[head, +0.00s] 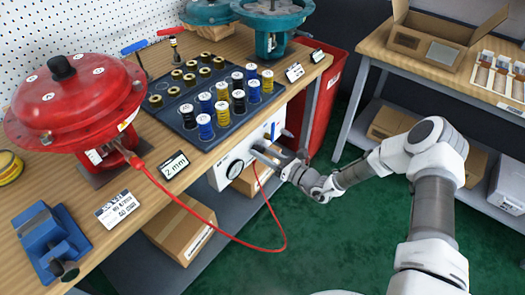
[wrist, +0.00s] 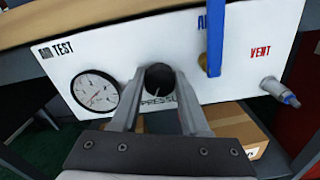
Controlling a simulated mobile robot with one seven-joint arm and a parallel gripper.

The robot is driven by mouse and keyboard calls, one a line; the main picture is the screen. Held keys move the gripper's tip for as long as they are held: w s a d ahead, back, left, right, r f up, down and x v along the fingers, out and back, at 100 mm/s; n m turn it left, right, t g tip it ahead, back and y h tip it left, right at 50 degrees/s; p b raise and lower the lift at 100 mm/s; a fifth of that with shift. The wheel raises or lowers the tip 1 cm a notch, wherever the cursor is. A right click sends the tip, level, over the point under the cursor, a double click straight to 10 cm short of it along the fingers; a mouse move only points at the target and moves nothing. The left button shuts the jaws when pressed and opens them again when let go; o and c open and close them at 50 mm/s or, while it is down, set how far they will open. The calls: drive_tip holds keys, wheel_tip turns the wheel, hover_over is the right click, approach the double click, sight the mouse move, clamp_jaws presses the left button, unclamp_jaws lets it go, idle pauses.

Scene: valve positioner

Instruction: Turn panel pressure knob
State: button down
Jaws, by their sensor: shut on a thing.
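The white air test panel (wrist: 225,75) hangs below the front edge of the bench and also shows in the head view (head: 218,173). The black round pressure knob (wrist: 160,79) is in the middle of the wrist view, on the panel. My gripper (wrist: 160,85) is shut on the knob, one finger on each side of it. In the head view my gripper (head: 262,153) reaches the panel from the right and hides the knob. A round pressure gauge (wrist: 95,91) is left of the knob. The lettering under the knob is partly covered by my fingers.
A blue lever (wrist: 214,40) and a fitting by the VENT label (wrist: 280,92) are right of the knob. A red hose (head: 270,205) loops below the panel. Cardboard boxes (head: 180,228) sit on the shelf underneath. A red bin (head: 328,100) stands beside the bench.

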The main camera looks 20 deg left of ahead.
drive_tip(key=m+p, duration=0.1)
drive_tip(key=m, duration=0.4)
drive_tip(key=shift+d+m, duration=0.1)
drive_tip(key=shift+m, duration=0.2)
drive_tip(key=m, duration=0.6)
drive_tip(key=shift+f+p, duration=0.2)
drive_tip(key=shift+p, duration=0.15)
drive_tip(key=m, duration=0.6)
drive_tip(key=shift+f+m, duration=0.1)
drive_tip(key=shift+m, duration=0.2)
drive_tip(key=m, duration=0.5)
drive_tip(key=shift+m, duration=0.3)
drive_tip(key=shift+c, duration=2)
unclamp_jaws()
